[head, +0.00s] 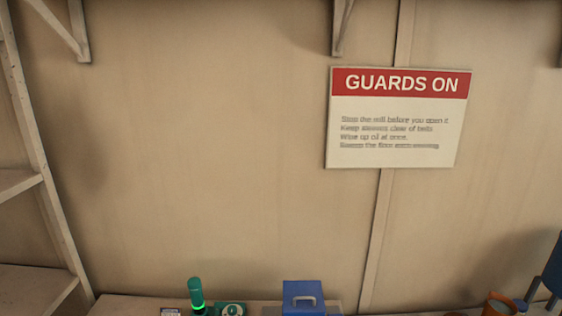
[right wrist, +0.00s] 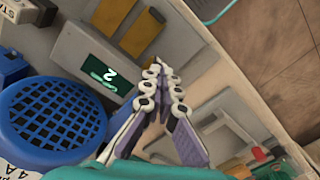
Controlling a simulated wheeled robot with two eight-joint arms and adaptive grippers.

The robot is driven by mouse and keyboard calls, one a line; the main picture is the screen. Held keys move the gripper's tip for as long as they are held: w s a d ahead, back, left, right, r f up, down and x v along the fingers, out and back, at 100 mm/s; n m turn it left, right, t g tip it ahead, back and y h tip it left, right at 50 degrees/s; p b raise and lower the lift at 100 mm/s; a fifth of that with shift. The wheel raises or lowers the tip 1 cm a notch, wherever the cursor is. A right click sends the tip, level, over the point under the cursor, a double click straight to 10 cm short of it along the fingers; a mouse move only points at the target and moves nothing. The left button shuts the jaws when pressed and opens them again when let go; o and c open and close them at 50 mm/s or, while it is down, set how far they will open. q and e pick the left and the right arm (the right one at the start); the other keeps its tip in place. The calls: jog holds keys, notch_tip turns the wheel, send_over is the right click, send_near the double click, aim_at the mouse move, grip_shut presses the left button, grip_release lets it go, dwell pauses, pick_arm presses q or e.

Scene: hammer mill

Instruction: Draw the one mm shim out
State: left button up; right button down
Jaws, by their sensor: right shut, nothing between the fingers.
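My right gripper (right wrist: 163,78) is in the middle of the right wrist view, its white-jointed fingers with purple pads drawn together. It is shut and I see nothing held in it. I cannot pick out the one mm shim in either view. My left gripper is in neither view.
A blue round mesh piece (right wrist: 57,110) lies left of my right gripper. Grey blocks (right wrist: 228,128) lie to its right. In the head view a "GUARDS ON" sign (head: 398,118) hangs on the wall above a blue box (head: 303,297) and a green-lit beacon (head: 196,293).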

jog(key=shift+f+b, duration=0.9)
jog(key=shift+f, duration=0.1)
dwell(0.5)
jog(key=shift+s+r, duration=0.1)
jog(key=shift+s, duration=0.35)
dwell(0.4)
jog(key=shift+s+f+b, duration=0.25)
jog(key=shift+s+b, duration=0.05)
jog(key=shift+s, duration=1.05)
jog(key=shift+s+f+b, duration=0.2)
jog(key=shift+s+b, duration=0.1)
jog(key=shift+s, duration=1.05)
dwell(2.9)
